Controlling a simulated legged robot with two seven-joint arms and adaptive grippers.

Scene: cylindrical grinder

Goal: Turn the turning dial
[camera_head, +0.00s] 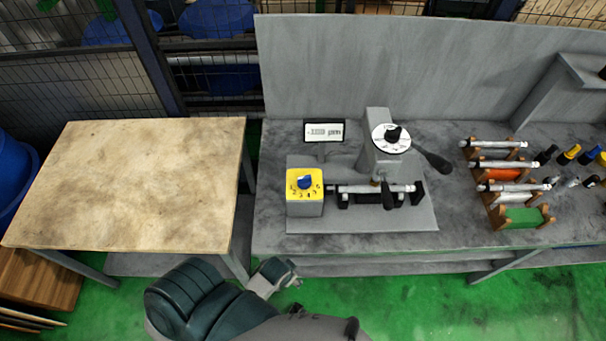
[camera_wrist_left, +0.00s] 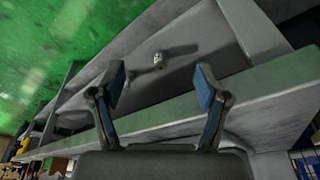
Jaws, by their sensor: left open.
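A yellow box with a blue knob (camera_head: 305,182) and a ring of numbers on its face sits at the left end of the grinder on the grey bench. A white round dial (camera_head: 391,137) with a black knob tops the grinder head. My left gripper (camera_head: 290,272) is below the bench's front edge, nearer to me than the yellow box and apart from it. In the left wrist view my left gripper (camera_wrist_left: 161,85) has its two blue-padded fingers spread with nothing held between them. The knob and dial are not clear in that view. My right gripper is out of view.
A display (camera_head: 324,131) stands behind the yellow box, and a metal shaft (camera_head: 372,188) lies across the grinder. Black handles (camera_head: 432,160) stick out from the head. Racks of rods (camera_head: 505,188) stand at right. A bare wooden table (camera_head: 130,185) is at left, with a gap between.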

